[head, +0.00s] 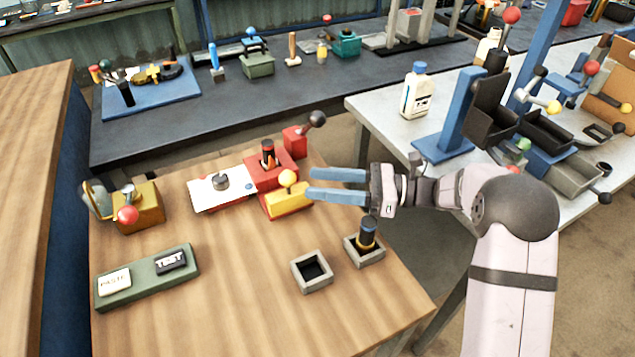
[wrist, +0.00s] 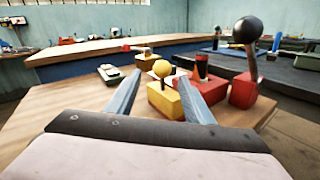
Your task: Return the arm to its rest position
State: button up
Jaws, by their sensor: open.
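My gripper (head: 338,185) is at the end of my arm, over the right part of the wooden table (head: 230,300). Its two blue fingers are apart with nothing between them, pointing left in the head view. In the wrist view the open fingers (wrist: 160,97) point toward a yellow block with a yellow ball knob (wrist: 163,70). In the head view the fingertips lie close to that yellow knob (head: 288,176); whether they touch it I cannot tell.
A red fixture (head: 271,170) with a black-knobbed lever (head: 316,120) stands behind the fingers. Two grey square holders are in front, an empty one (head: 312,271) and one with a black-and-yellow piece (head: 367,234). A white jug (head: 414,90) stands on the right bench.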

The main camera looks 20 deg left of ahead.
jog(key=s+d+r+n+h+p, duration=0.4)
jog(key=s+d+h+p, duration=0.15)
jog(key=p, duration=0.25)
jog(key=s+d+r+n+h+p, duration=0.4)
jog(key=s+d+p, duration=0.3)
jog(key=p, duration=0.2)
jog(key=s+d+r+n+t+h+p, duration=0.1)
jog(key=s+d+r+n+h+p, duration=0.1)
jog(key=d, duration=0.4)
jog(key=s+d+r+n+t+h+p, duration=0.1)
jog(key=s+d+r+n+h+p, duration=0.1)
jog(key=d+r+n+h+p, duration=0.1)
jog(key=s+d+r+n+t+h+p, duration=0.1)
jog(key=s+d+r+n+h+p, duration=0.1)
jog(key=d+n+p, duration=0.3)
jog(key=d+h+p, duration=0.1)
jog(key=d, duration=0.3)
jog(key=shift+d+r+p, duration=0.2)
jog(key=shift+p, duration=0.1)
